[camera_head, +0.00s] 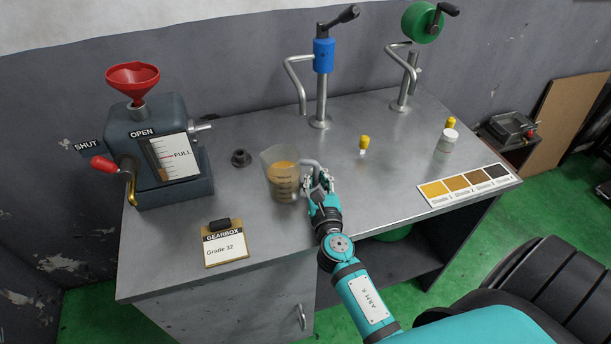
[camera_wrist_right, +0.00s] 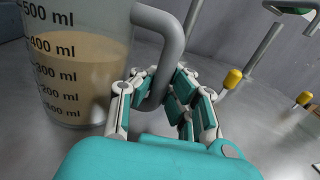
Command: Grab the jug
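The jug (camera_head: 284,178) is a clear measuring jug with amber liquid, standing upright on the metal bench. It fills the left of the right wrist view (camera_wrist_right: 75,75), with ml marks on its side and liquid to about 400 ml. Its grey handle (camera_wrist_right: 172,38) points toward my right gripper (camera_head: 321,184). In the right wrist view the fingers (camera_wrist_right: 157,85) lie on either side of the handle's lower part. Whether they press on it cannot be made out. My left gripper is out of view.
A gearbox unit (camera_head: 171,192) with a red funnel (camera_head: 133,78) stands left. A blue pump (camera_head: 324,56) stands behind. A Grade 32 clipboard (camera_head: 225,246) lies in front.

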